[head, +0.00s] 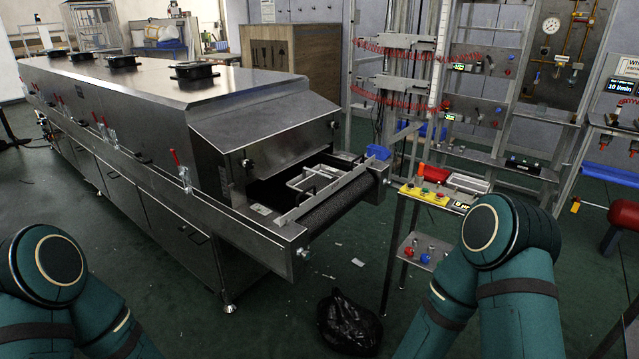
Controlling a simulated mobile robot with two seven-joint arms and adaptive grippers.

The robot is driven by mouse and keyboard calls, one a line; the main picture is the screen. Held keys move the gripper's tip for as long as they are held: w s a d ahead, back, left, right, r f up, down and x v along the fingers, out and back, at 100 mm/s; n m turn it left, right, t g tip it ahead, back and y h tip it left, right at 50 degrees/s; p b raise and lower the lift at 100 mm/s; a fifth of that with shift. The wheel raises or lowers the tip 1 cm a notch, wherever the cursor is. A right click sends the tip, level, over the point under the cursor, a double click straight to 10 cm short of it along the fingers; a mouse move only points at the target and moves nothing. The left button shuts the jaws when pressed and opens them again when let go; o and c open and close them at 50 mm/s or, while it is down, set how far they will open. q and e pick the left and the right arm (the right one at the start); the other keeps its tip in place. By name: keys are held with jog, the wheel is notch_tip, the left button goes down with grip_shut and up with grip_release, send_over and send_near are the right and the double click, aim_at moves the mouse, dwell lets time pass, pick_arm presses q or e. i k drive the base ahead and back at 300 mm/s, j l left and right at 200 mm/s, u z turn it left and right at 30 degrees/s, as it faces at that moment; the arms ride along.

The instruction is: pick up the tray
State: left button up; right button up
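A light metal, frame-like tray (318,177) with dark handle-like loops lies on the dark mesh conveyor belt (338,200) at the open end of the tunnel dryer (170,95). Its far left part is close to the dark tunnel mouth, and I cannot tell whether any of it is inside. My left and right arms show only as teal links at the bottom left and bottom right. Both grippers are out of view, and no part of my arms touches the tray.
A stand with a yellow button panel (425,194) is right of the belt end. A black bag (348,322) lies on the floor in front. Racks with instruments fill the right side. Green floor is open before the dryer.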

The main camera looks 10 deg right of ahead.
aim_at(318, 179)
jog(key=i+l+u, duration=0.1)
jog(key=u, duration=0.35)
jog(key=l+u, duration=0.15)
jog(key=u, duration=0.25)
jog(key=i+l+u, duration=0.1)
jog(key=u, duration=0.35)
jog(key=l+u, duration=0.25)
jog(key=l, duration=0.25)
jog(key=l+u, duration=0.3)
jog(key=l, duration=0.25)
jog(key=l+u, duration=0.1)
jog(key=l, duration=0.55)
jog(key=k+l, duration=0.1)
jog(key=l, duration=0.6)
jog(key=l+u, duration=0.15)
jog(key=l, duration=0.5)
